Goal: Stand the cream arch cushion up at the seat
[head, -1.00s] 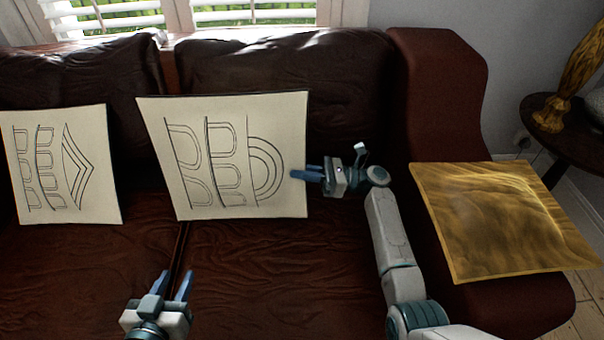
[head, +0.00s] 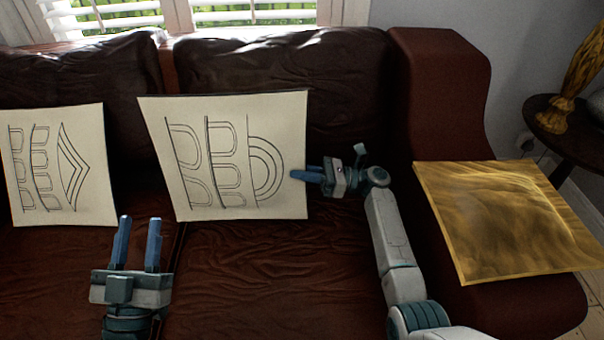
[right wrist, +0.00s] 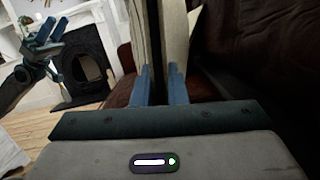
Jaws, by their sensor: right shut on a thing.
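The cream arch cushion (head: 228,110), a square with line-drawn arches, is roughly upright in front of the sofa's right back cushion. Its lower edge is close to the seat (head: 270,265); I cannot tell whether it touches. My right gripper (head: 305,173) is shut on its right edge. The right wrist view shows the cushion (right wrist: 149,35) edge-on between the fingers (right wrist: 160,85). My left gripper (head: 140,219) is open and empty over the seat, below and left of the cushion, apart from it.
A second cream cushion (head: 90,125) with a chevron drawing stands to the left. A gold cushion (head: 500,225) lies on the right armrest (head: 440,85). A dark side table (head: 540,115) with a gold ornament (head: 562,100) stands at right. The seat's front middle is clear.

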